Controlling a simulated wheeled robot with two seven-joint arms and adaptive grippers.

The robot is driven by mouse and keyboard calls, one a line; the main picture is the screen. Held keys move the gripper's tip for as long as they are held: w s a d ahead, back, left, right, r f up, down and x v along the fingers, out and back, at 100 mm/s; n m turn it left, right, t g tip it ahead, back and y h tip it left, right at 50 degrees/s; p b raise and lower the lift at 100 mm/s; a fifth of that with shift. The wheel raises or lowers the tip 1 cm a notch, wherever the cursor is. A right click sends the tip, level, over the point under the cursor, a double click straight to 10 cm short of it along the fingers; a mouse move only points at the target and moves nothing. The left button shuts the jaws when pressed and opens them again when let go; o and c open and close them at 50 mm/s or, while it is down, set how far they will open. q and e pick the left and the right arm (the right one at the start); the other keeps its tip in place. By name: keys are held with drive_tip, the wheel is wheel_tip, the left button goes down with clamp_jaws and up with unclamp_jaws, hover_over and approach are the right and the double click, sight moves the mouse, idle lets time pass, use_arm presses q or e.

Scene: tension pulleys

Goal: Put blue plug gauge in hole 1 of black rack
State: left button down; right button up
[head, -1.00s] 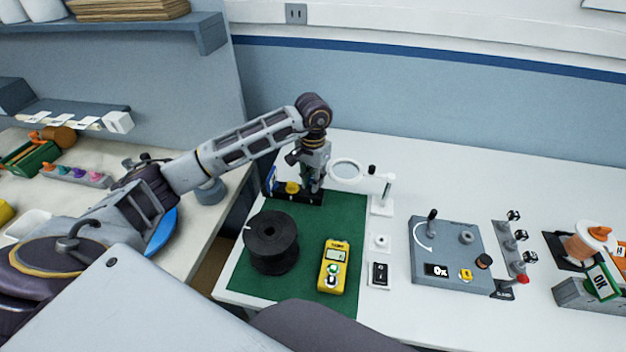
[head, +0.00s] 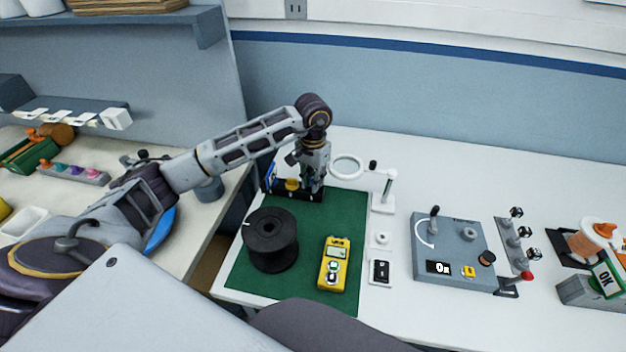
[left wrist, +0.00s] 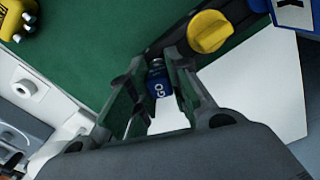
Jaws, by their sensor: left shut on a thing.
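My left gripper (head: 311,188) points down over the right end of the black rack (head: 285,195) at the back of the green mat. In the left wrist view the gripper (left wrist: 155,90) is shut on the blue plug gauge (left wrist: 160,86), which is marked GO. The gauge is between the fingers, close to the near end of the black rack (left wrist: 232,38). I cannot tell whether its lower end is in a hole. A yellow knob-like piece (left wrist: 209,31) sits on the rack, and it shows in the head view (head: 292,184). My right gripper is not in view.
The green mat (head: 312,222) holds a black spool (head: 271,239) and a yellow meter (head: 334,263). A ring magnifier on a white stand (head: 384,195) is just right of the gripper. A grey control box (head: 453,253) stands farther right.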

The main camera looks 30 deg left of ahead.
use_arm(q)
drive_tip(key=shift+f, duration=0.35)
idle(0.4)
drive_tip(key=c, duration=1.3)
unclamp_jaws()
drive_tip(key=shift+o, duration=0.2)
drive_tip(key=shift+r, duration=0.15)
drive_tip(key=shift+r, duration=3.95)
